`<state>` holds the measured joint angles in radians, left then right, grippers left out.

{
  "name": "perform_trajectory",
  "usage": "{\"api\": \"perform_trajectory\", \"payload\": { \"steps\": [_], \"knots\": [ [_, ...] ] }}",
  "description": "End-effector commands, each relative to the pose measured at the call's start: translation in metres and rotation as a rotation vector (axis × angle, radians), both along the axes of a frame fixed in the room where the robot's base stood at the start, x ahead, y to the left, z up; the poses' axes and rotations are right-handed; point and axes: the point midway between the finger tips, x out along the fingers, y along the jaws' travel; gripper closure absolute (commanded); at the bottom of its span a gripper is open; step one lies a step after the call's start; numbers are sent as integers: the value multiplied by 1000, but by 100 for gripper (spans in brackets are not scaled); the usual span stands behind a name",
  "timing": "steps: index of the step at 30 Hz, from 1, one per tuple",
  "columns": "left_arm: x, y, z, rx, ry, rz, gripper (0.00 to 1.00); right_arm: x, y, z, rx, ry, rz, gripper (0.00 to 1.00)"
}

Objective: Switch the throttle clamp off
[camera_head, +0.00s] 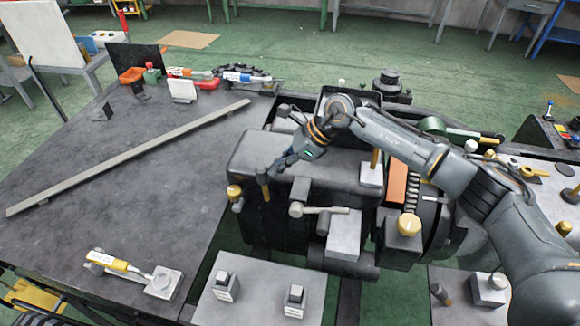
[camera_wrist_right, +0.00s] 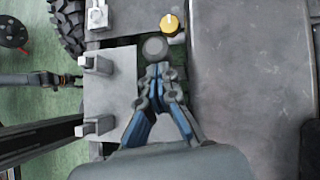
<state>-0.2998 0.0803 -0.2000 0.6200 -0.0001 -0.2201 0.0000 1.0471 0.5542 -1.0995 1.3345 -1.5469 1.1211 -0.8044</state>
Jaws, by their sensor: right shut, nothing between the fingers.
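My right gripper (camera_head: 276,170) is shut and empty at the front of the dark engine-like block. The closed fingertips also show in the right wrist view (camera_wrist_right: 158,72). A dark round-headed lever (camera_head: 263,180) stands right by the fingertips; its grey round top (camera_wrist_right: 155,47) shows just beyond them. I cannot tell whether they touch. No part is readably labelled as the throttle clamp. A pale plate (camera_head: 255,296) in front bears two small switch-like blocks, left (camera_head: 225,286) and right (camera_head: 294,300). Their labels are too small to read.
A yellow knob (camera_head: 234,192) sits left of the lever, and a grey T-handle (camera_head: 318,210) to its right. A large dark table (camera_head: 130,200) at left bears a long bar (camera_head: 130,158) and a yellow-grey tool (camera_head: 120,265). Its middle is mostly clear.

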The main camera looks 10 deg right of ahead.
Motion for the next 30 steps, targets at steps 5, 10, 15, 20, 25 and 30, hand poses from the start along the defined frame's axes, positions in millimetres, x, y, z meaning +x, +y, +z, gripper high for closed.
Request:
{"api": "perform_trajectory", "payload": {
  "steps": [5, 10, 15, 20, 25, 30],
  "knots": [
    [0, 0, -8, 0, 0, 0, 60, 8, 19, 2, -125, 48, 2, 100],
    [0, 0, -19, 0, 0, 0, 60, 13, 30, -1, -194, 82, -1, 100],
    [0, 0, -26, 0, 0, 0, 60, 16, 38, 0, -191, 81, -1, 100],
    [0, 0, -29, 0, 0, 0, 60, 17, 43, 1, -189, 81, -1, 100],
    [0, 0, -30, 0, 0, 0, 60, 18, 45, 2, -187, 81, 1, 100],
    [0, 0, -30, 0, 0, 0, 60, 18, 46, 3, -185, 80, 1, 100]
  ]
}}
